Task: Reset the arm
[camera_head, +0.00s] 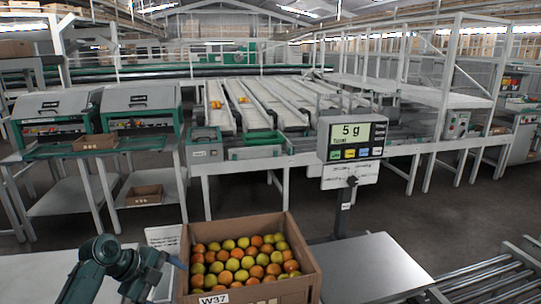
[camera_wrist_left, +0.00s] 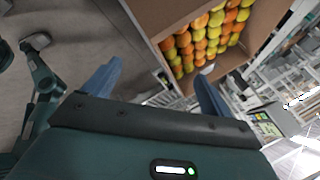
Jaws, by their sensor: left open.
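My left arm comes in from the lower left, bent. My left gripper (camera_head: 174,264) is beside the left wall of a cardboard box (camera_head: 305,262). In the left wrist view the two blue fingers of my left gripper (camera_wrist_left: 158,70) stand wide apart with nothing between them. My right gripper is in neither view.
A scale display (camera_head: 351,136) reading "5 g" stands on a post behind a bare metal platform (camera_head: 370,266) right of the box. A roller conveyor (camera_head: 500,285) is at the lower right. Sorting lanes (camera_head: 275,105) and machines stand behind, across open floor.

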